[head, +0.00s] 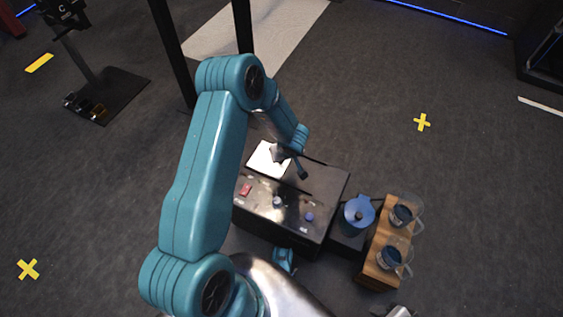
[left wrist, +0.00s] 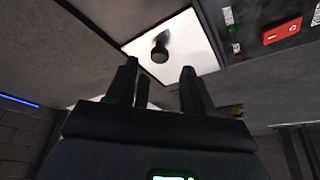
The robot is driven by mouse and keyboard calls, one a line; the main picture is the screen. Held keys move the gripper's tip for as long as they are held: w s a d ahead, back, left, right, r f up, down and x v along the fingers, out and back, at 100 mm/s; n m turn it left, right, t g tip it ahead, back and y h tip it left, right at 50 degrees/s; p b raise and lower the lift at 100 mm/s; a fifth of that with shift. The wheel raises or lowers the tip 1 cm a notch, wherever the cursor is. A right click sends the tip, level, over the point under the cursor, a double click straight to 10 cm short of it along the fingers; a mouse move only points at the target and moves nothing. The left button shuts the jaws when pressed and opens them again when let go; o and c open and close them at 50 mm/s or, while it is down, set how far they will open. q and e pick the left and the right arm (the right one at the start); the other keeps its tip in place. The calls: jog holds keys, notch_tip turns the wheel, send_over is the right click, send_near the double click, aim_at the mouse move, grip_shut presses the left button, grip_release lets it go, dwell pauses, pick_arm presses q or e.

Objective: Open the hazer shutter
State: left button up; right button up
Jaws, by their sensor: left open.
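The hazer is a black box (head: 285,235) in the middle of the head view, with a red switch (head: 245,190) and small knobs on its near side. A white plate (head: 262,158) lies at its far left top; I take this to be the shutter. In the left wrist view the white plate (left wrist: 188,38) carries a round black knob (left wrist: 160,52). My left gripper (left wrist: 160,78) is open, its fingers pointing toward the knob, apart from it and empty. In the head view my left gripper (head: 290,160) is over the plate and hides part of it.
The red switch (left wrist: 282,31) is right of the plate in the wrist view. Open floor lies further right.

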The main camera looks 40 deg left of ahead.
pick_arm(q)
jog(key=shift+b+x, duration=0.6)
jog(key=shift+x, duration=1.35)
grip_shut()
jog(key=w+d+p, duration=0.1)
jog(key=d, duration=0.2)
jog(key=w+d+p, duration=0.1)
jog(key=d+p, duration=0.1)
jog(key=d, duration=0.1)
jog(key=w+d+p, duration=0.1)
jog(key=d+p, duration=0.1)
jog(key=d, duration=0.1)
jog(key=shift+d+r, duration=0.15)
jog(key=shift+d, duration=0.05)
jog(key=shift+w+d, duration=0.1)
jog(key=shift+d, duration=0.2)
grip_release()
